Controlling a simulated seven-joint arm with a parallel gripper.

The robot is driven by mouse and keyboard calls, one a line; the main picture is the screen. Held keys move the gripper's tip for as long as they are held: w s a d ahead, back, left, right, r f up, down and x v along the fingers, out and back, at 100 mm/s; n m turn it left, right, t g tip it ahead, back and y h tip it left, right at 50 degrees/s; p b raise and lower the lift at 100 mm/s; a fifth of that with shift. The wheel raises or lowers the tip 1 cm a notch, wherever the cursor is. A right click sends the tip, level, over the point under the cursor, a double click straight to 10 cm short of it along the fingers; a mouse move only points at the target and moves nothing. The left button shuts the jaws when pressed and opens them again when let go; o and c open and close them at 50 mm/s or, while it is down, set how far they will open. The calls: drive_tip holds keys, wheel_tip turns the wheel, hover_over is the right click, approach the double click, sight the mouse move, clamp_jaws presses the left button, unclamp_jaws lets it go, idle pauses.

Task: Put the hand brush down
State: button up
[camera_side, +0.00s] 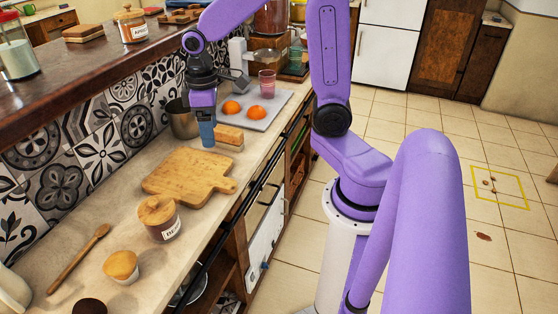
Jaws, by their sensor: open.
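A light wooden block-shaped object, which looks like the hand brush (230,138), rests on the counter just beyond the cutting board. My gripper (207,136) points down at its left end, with blue fingers low beside it. The gripper is open. The fingers overlap the brush's left end in this view, so I cannot tell whether they touch it or stand around it. The bristles are too small to make out.
A cutting board (180,178) lies just in front. A metal pot (182,121) stands close behind my gripper. A tray (283,101) with oranges and a pink glass (267,82) is farther back. A lidded jar (162,228) and wooden spoon (78,259) are nearer.

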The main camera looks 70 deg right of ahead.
drive_tip(key=s+a+n, duration=0.3)
drive_tip(key=s, duration=0.7)
drive_tip(key=s+a+n, duration=0.3)
drive_tip(key=s+n, duration=0.1)
drive_tip(key=s, duration=0.6)
drive_tip(key=shift+a+r, duration=0.15)
drive_tip(key=shift+a, duration=0.2)
